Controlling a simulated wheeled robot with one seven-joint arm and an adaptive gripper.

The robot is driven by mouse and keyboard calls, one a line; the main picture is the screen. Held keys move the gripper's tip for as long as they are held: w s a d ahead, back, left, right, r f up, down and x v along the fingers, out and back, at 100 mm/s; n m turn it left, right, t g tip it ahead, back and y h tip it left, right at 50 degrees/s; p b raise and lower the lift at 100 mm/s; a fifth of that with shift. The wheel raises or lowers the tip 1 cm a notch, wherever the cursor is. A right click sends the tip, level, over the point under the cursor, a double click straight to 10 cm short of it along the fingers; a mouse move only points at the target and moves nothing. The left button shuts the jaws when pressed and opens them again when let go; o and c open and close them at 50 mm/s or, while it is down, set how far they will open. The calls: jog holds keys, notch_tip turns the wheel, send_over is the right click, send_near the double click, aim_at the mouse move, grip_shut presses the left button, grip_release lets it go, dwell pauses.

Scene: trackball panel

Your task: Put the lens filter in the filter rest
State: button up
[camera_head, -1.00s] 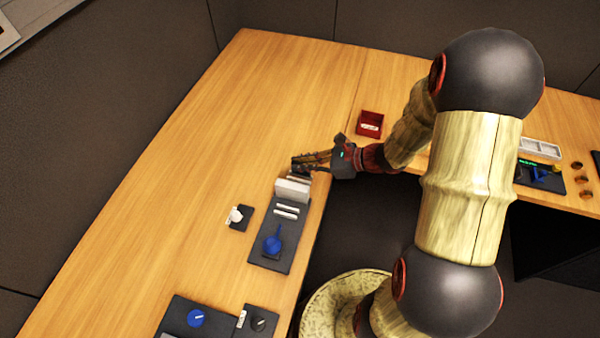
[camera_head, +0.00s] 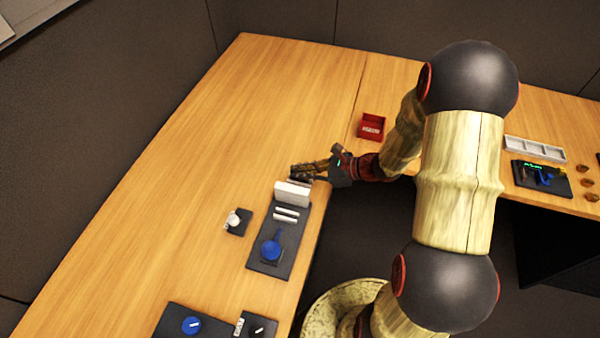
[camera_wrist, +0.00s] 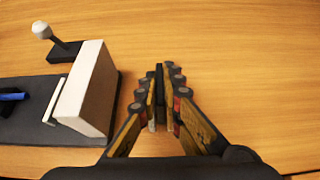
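My gripper (camera_head: 298,174) is over the wooden table just beyond a white block. In the wrist view my gripper (camera_wrist: 160,92) has its fingers close together around a thin dark piece (camera_wrist: 159,77), seen edge-on. It looks like the lens filter, though its face is hidden. The white block (camera_wrist: 90,90) stands to the left of the fingers, apart from them; it also shows in the head view (camera_head: 292,194). I cannot tell for sure which part is the filter rest.
A small dark base with a white knob (camera_head: 234,219) is left of the panel. A red bin (camera_head: 371,126) is beyond my gripper to the right. A white tray (camera_head: 535,149) and another dark panel (camera_head: 518,173) are at the right. The table's left side is clear.

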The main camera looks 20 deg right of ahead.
jog(key=o, duration=0.4)
jog(key=shift+r, duration=0.15)
jog(key=shift+d+r, duration=0.15)
jog(key=shift+r, duration=0.05)
jog(key=p+v, duration=0.5)
jog(key=v, duration=0.7)
jog(key=s+a+r+n+g+h, duration=0.45)
jog(key=s+a+r+n, duration=0.55)
jog(key=n, duration=0.4)
jog(key=s+d+r+n+t+h, duration=0.1)
jog(key=s+r+n+t+h, duration=0.2)
jog(key=r+n, duration=0.8)
jog(key=s+r+h, duration=0.1)
jog(key=s+h, duration=0.1)
jog(key=s, duration=0.1)
jog(key=shift+r+b, duration=0.2)
jog(key=shift+b, duration=0.1)
jog(key=shift+w+d, duration=0.1)
jog(key=shift+d, duration=0.05)
